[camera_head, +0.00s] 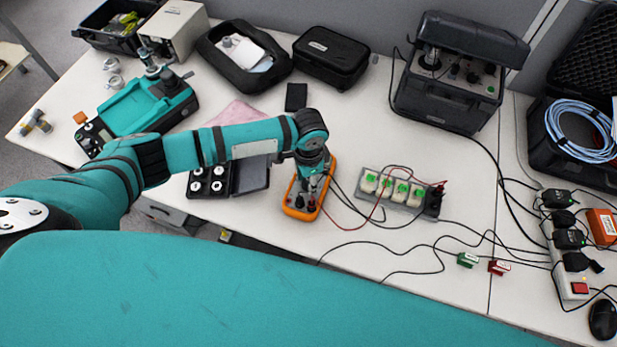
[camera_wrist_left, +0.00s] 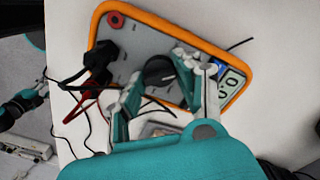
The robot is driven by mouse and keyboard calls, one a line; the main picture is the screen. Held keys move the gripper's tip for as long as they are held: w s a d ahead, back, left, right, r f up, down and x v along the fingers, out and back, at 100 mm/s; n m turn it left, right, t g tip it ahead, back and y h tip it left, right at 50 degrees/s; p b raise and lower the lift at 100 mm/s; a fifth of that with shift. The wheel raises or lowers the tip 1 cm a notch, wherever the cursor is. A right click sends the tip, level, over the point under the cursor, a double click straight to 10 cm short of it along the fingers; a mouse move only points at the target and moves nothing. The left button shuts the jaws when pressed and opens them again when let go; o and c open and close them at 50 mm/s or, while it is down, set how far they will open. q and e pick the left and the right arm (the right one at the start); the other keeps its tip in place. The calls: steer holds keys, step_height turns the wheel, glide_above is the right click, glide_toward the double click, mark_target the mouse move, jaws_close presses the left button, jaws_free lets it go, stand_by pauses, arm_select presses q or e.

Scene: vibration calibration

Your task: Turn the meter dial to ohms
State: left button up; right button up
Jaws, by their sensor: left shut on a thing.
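The meter (camera_head: 289,209) has an orange rim and lies face up near the table's front edge. In the left wrist view its grey face (camera_wrist_left: 140,45) shows a round black dial (camera_wrist_left: 157,70) in the middle and a display (camera_wrist_left: 233,85) at the right. My left gripper (camera_head: 309,190) is over the meter. In the left wrist view its two fingers (camera_wrist_left: 159,73) are closed on opposite sides of the dial. The dial's marks and pointer are too small to read.
Black and red leads (camera_wrist_left: 85,90) are plugged into the meter. A grey block with green-topped units (camera_head: 400,202) stands to its right, and a dark case (camera_head: 254,172) to its left. Cables cross the table front. A red clip (camera_head: 499,267) and a green clip (camera_head: 467,260) lie there.

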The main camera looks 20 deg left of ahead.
arm_select(q)
steer(key=o, duration=1.1)
steer(key=shift+o, duration=0.2)
step_height(320, 180, up, 12)
